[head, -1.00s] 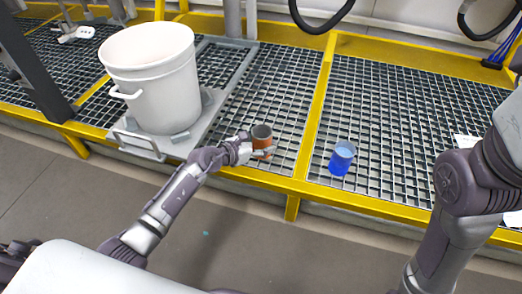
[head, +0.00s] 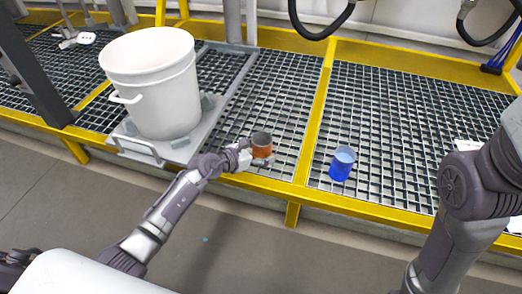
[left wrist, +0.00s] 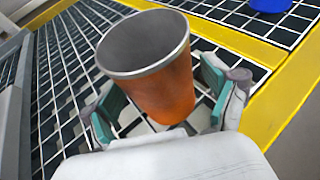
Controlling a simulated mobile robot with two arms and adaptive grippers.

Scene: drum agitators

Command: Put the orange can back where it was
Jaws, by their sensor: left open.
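The orange can (head: 262,146) has an open grey top and is upright on the metal grating, near the yellow front edge. In the left wrist view the can (left wrist: 165,85) is between the two green-padded fingers. My left gripper (head: 256,157) is open around it, and a gap shows between the can and the fingers (left wrist: 160,110). The can's far side is hidden.
A blue cup (head: 342,163) stands on the grating to the right, beyond a yellow divider bar (head: 315,115). A large white bucket (head: 155,85) stands on a grey plate at the left. The grating behind the can is clear.

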